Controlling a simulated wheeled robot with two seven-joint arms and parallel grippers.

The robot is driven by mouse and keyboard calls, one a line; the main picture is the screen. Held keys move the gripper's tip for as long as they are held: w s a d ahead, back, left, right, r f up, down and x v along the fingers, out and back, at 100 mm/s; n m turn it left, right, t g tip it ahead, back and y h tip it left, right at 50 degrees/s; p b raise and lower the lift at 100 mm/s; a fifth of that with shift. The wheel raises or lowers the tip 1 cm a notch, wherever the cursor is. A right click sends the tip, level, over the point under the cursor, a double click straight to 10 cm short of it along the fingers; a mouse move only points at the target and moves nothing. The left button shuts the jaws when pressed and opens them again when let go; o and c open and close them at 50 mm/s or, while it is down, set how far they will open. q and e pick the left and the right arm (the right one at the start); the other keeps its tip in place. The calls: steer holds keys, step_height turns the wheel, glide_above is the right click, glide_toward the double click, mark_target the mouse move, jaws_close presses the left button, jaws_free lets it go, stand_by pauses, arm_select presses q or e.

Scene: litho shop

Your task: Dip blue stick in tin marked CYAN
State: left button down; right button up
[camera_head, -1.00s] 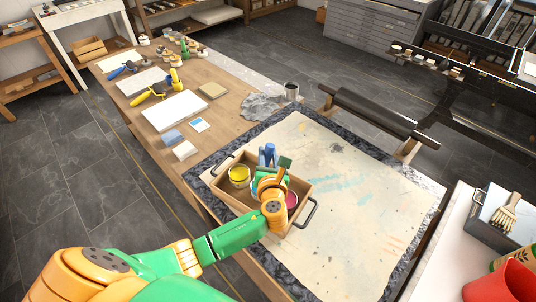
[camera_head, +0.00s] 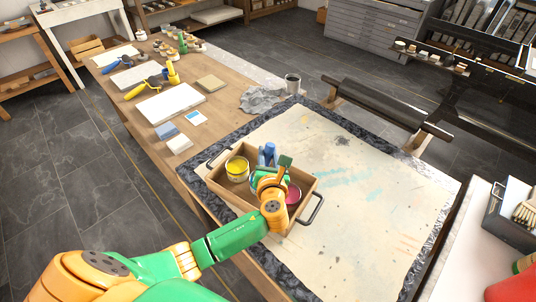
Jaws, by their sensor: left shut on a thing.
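My left gripper (camera_head: 272,177) is over the middle of a wooden tray (camera_head: 220,188) and is shut. In the tray, a tin of yellow ink (camera_head: 237,168) stands to the left of the gripper. A tin of magenta ink (camera_head: 293,194) stands to the right, partly covered. No CYAN label is readable; the gripper and wrist block the tray's middle. My right gripper is not in view.
The tray has dark handles, one at the right (camera_head: 315,209), and stands on a stained sheet (camera_head: 350,220) with free room to its right. A red container (camera_head: 512,284) stands at the lower right.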

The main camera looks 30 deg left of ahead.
mark_target(268, 146)
arm_select(q)
steer(key=shift+f+b, duration=0.4)
steer(key=shift+f, duration=0.15)
stand_by(0.9)
steer(key=shift+p, duration=0.3)
stand_by(1.0)
step_height(268, 146, up, 7)
steer(key=p, duration=0.8)
steer(key=shift+r, duration=0.15)
steer(key=shift+f, duration=0.2)
